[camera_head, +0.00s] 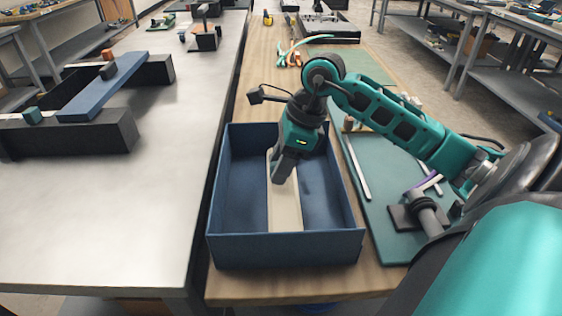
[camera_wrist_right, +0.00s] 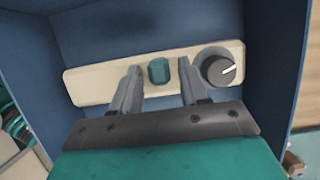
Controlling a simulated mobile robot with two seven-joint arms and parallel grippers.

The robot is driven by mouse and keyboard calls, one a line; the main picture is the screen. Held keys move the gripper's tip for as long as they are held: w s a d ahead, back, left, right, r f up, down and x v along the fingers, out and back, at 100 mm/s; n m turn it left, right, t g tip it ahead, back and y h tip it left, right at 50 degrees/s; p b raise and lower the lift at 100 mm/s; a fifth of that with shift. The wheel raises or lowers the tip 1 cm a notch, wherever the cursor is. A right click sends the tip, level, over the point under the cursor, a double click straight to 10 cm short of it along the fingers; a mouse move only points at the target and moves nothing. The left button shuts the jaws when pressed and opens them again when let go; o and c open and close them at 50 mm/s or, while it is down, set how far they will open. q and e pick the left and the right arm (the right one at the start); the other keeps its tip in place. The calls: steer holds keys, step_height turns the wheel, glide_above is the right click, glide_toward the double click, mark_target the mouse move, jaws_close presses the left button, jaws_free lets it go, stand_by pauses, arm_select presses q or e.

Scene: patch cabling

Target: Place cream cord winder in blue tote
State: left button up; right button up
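The cream cord winder (camera_head: 284,207) is a long flat bar inside the blue tote (camera_head: 286,249), its near end close to the tote's front wall. The wrist view shows the winder (camera_wrist_right: 98,84) with a teal block at its middle and a dark knob with a white mark near one end. My right gripper (camera_head: 281,180) reaches down into the tote over the winder. Its fingers (camera_wrist_right: 159,88) are apart, either side of the teal block, with gaps visible between them and the block. Whether the winder rests fully on the tote floor is hard to tell. My left gripper is out of view.
Right of the tote lies a green mat (camera_head: 385,200) with a white strip (camera_head: 356,166) and a dark fixture (camera_head: 423,212). A grey table (camera_head: 150,200) on the left carries a blue bar (camera_head: 103,87) across black blocks. Loose cables (camera_head: 292,52) lie behind the tote.

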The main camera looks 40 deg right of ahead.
steer(key=shift+r, duration=0.2)
steer(key=shift+d+r, duration=0.15)
steer(key=shift+r, duration=0.2)
arm_select(q)
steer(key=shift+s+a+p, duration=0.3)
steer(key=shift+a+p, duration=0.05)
steer(key=shift+p, duration=0.3)
arm_select(e)
steer(key=v, duration=1.1)
steer(key=shift+s+r, duration=0.1)
steer(key=shift+s, duration=0.05)
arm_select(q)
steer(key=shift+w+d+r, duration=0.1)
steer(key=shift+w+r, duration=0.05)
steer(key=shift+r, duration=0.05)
